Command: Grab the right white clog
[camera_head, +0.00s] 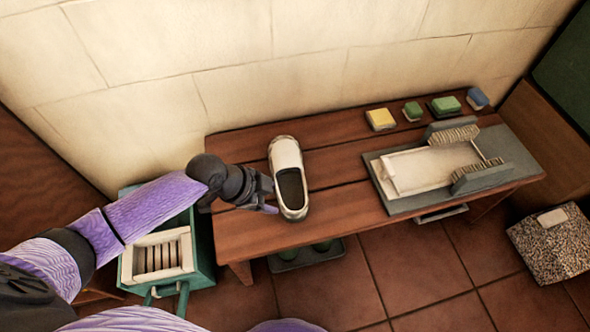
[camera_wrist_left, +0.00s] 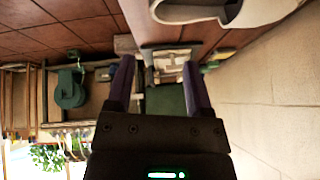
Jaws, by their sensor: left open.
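A single white clog (camera_head: 286,153) with a dark opening lies on the wooden table (camera_head: 345,170) near its left end. I see no second clog. My left gripper (camera_head: 270,194) is just left of the clog, low over the table, with its fingers pointing right. Its jaws are open, and nothing shows between them. In the left wrist view, the open fingers (camera_wrist_left: 158,78) have a gap between them, and the white clog (camera_wrist_left: 215,14) is at the top edge, outside the gap. Whether a finger touches the clog I cannot tell. My right gripper is not in view.
A grey board with a pale tray (camera_head: 425,168) and brushes (camera_head: 453,133) covers the table's right part. A yellow sponge (camera_head: 380,119) and green blocks (camera_head: 445,105) line the back. A teal crate (camera_head: 205,265) stands on the floor left. The wall (camera_head: 300,60) rises behind.

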